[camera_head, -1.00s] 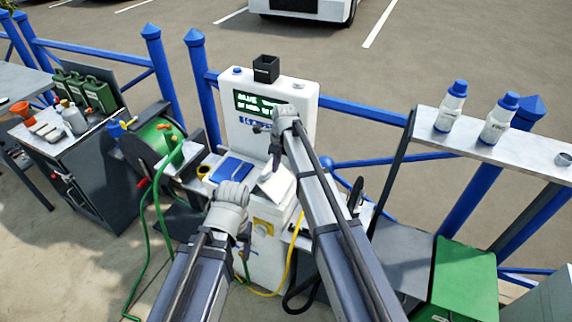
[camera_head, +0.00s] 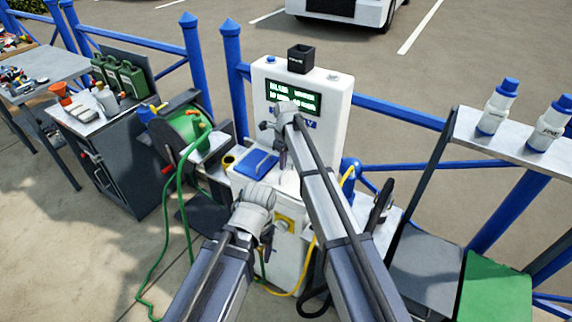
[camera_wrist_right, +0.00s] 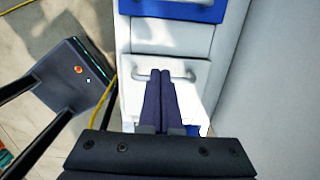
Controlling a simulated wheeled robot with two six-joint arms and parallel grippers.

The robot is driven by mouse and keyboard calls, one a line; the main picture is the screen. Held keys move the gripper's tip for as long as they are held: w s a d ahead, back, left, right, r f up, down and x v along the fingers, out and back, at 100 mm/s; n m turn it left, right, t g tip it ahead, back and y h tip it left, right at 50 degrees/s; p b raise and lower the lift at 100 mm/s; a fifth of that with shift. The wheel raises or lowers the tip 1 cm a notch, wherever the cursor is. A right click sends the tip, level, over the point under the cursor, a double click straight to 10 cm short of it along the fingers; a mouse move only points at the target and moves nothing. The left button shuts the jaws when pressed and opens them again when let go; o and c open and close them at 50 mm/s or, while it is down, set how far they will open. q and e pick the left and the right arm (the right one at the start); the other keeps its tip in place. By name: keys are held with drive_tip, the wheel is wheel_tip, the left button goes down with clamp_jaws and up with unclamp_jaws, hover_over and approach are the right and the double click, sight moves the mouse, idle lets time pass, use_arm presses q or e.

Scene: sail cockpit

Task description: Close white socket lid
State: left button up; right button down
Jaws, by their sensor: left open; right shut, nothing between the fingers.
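The white socket lid (camera_wrist_right: 190,100), with a thin bar handle, lies below the fingers in the right wrist view. In the head view the white lid (camera_head: 289,184) is partly hidden by my right arm. It looks low and nearly flat; I cannot tell whether it is flush. My right gripper (camera_head: 282,163) is shut and empty over the lid. Its fingertips (camera_wrist_right: 161,72) overlap the handle in the wrist view; contact is unclear. My left gripper (camera_head: 267,242) is open, in front of the pedestal, below and apart from the lid.
The white pedestal (camera_head: 336,108) with its green display stands behind the lid. A blue lid (camera_head: 255,164) is beside the white one. A green hose reel (camera_head: 187,128) is at left. A yellow cable (camera_head: 312,262) hangs at the front. A shelf with bottles (camera_head: 492,142) stands at right.

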use_arm(q)
drive_tip(key=shift+f, duration=0.25)
use_arm(e)
drive_tip(key=shift+w+a+f, duration=0.1)
drive_tip(key=shift+a+f, duration=0.05)
drive_tip(key=shift+f, duration=0.1)
use_arm(q)
drive_tip(key=shift+r, duration=0.15)
use_arm(e)
drive_tip(key=shift+r, duration=0.15)
